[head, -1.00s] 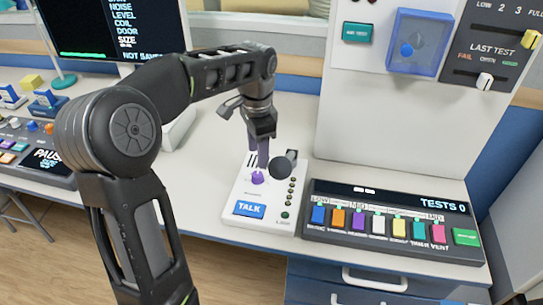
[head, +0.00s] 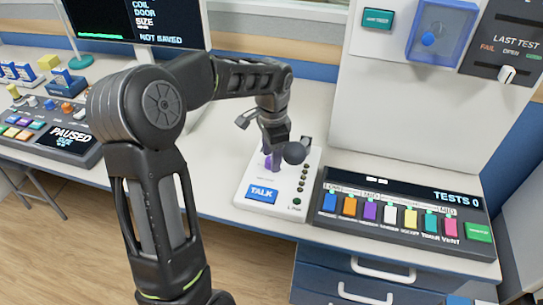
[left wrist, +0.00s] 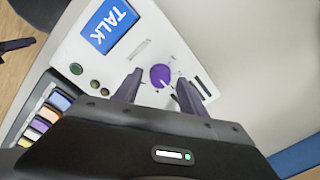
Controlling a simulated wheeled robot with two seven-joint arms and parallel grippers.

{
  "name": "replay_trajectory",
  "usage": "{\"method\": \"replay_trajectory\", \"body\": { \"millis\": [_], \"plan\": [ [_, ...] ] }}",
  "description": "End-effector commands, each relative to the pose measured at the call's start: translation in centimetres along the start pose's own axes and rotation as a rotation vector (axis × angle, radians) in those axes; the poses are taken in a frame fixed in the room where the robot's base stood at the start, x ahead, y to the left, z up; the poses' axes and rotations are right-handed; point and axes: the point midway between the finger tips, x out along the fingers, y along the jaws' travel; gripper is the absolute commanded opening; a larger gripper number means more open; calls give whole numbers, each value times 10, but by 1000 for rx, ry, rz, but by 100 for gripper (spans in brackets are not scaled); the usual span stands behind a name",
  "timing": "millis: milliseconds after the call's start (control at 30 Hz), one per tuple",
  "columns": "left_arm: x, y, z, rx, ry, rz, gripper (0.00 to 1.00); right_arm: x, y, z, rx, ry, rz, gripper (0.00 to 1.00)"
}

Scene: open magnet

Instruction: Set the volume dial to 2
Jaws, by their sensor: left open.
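The volume dial is a purple round knob with a pale pointer mark on a white TALK panel (head: 225,198). In the left wrist view the dial (left wrist: 160,75) lies between the two fingers of my left gripper (left wrist: 158,90), with a visible gap on each side. The marks around it are too small to read. In the head view my left gripper (head: 272,160) points down just over the dial, and its fingers hide most of it. The gripper is open and empty. My right gripper is not in view.
The blue TALK button (head: 262,194) is in front of the dial. A console with coloured buttons (head: 400,215) lies to the right, and a monitor (head: 140,22) stands behind at left.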

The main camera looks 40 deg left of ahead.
Motion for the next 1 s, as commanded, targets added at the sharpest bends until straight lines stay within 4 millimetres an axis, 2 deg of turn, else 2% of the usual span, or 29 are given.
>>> {"method": "replay_trajectory", "body": {
  "millis": [333,900,1000],
  "plan": [
    [5,0,0,0,1,0,48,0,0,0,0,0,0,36],
    [4,0,0,0,1,0,1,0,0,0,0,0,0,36],
    [4,0,0,0,1,0,0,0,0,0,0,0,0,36]
  ]
}}
